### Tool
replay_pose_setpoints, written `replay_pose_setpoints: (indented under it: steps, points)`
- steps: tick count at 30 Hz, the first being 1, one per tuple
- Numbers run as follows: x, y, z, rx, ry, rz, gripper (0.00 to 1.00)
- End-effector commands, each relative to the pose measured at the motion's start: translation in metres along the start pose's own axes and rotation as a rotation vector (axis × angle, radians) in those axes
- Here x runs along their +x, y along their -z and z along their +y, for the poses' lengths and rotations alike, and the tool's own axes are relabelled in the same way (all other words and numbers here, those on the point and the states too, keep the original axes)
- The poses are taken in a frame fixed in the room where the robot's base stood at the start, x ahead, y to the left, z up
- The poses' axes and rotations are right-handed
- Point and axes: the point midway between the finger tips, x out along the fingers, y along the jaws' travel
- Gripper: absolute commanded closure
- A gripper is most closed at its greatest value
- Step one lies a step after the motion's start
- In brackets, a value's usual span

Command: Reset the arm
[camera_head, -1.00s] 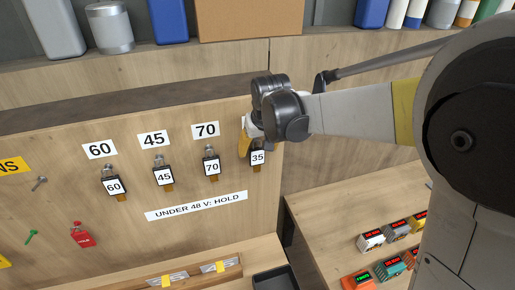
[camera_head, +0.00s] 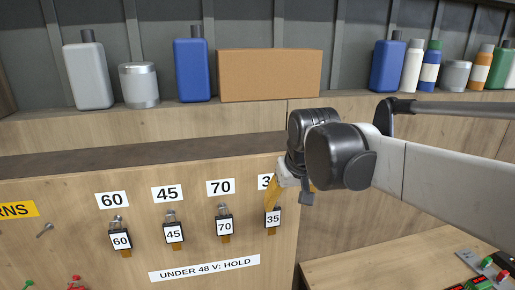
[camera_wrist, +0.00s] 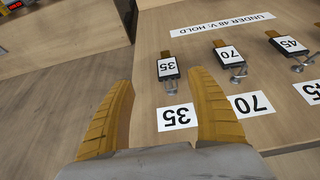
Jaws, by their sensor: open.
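My gripper (camera_wrist: 163,115) is open and empty in the wrist view, its two yellow-brown ribbed fingers spread apart. In the head view my gripper (camera_head: 279,193) is in front of the board's right end, partly hidden by my wrist. The tag marked 35 (camera_head: 273,218) hangs on its hook just below it, apart from the fingers as far as I can tell. In the wrist view the 35 tag (camera_wrist: 168,68) lies beyond the gap between the fingertips.
Tags 60 (camera_head: 120,240), 45 (camera_head: 174,233) and 70 (camera_head: 224,226) hang to the left on the wooden board (camera_head: 70,215). Bottles and a cardboard box (camera_head: 268,75) stand on the shelf behind. A lower wooden table (camera_head: 370,262) is at right, with devices at its right edge.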

Motion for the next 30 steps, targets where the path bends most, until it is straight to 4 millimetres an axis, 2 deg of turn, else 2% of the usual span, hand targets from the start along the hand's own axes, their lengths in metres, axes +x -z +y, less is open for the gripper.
replay_pose_setpoints:
  steps: [1, 11, 18, 21, 24, 27, 30]
  points:
    - [0.026, -0.028, 0.006, 0.011, -0.005, 0.009, 0.33]
    - [0.119, -0.168, 0.038, 0.076, -0.038, 0.092, 0.33]
    - [0.2, -0.27, 0.054, 0.121, -0.065, 0.151, 0.33]
    - [0.23, -0.304, 0.058, 0.137, -0.075, 0.171, 0.33]
    - [0.251, -0.327, 0.061, 0.147, -0.083, 0.187, 0.33]
    - [0.262, -0.341, 0.062, 0.154, -0.088, 0.196, 0.33]
    - [0.265, -0.346, 0.063, 0.157, -0.09, 0.2, 0.33]
